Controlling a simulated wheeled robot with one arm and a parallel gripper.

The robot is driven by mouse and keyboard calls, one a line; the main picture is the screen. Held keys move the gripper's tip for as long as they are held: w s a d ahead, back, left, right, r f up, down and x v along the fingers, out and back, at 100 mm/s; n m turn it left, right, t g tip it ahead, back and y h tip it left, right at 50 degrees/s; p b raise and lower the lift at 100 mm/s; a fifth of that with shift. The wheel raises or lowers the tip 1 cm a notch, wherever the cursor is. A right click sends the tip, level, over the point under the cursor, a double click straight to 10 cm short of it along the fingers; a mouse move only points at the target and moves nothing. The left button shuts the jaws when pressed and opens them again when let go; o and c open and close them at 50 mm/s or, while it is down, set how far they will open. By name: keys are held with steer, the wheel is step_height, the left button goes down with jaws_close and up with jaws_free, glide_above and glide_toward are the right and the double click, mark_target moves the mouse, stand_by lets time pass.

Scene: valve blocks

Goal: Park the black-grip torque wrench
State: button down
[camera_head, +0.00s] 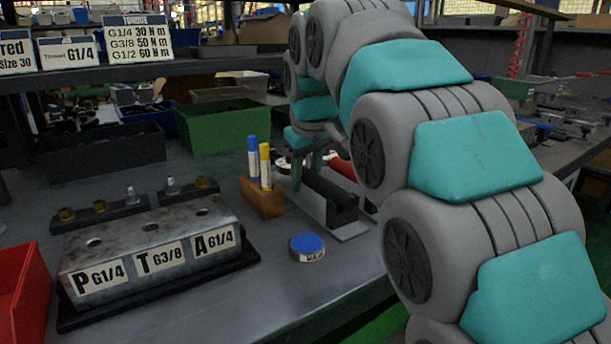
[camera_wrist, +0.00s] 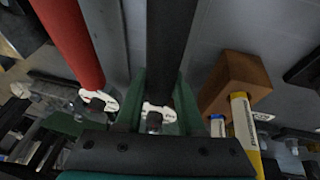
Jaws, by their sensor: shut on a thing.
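The black-grip torque wrench (camera_wrist: 171,35) runs up the middle of the wrist view, with its pale head end near my gripper. My gripper (camera_wrist: 160,88) is shut on it, with one green finger on each side. In the head view my gripper (camera_head: 307,171) points down behind the orange-brown marker block. A red-grip wrench (camera_wrist: 70,38) lies to the left in the wrist view.
The marker block (camera_head: 262,198) holds a blue and a yellow marker close to my gripper. A blue-topped round tin (camera_head: 307,247) stands in front. The P-T-A valve block (camera_head: 150,248) is at left. Bench between tin and valve block is clear.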

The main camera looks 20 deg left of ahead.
steer(key=shift+c, duration=2.2)
jaws_free()
steer(key=shift+v, duration=3.9)
steer(key=shift+s+d, duration=0.1)
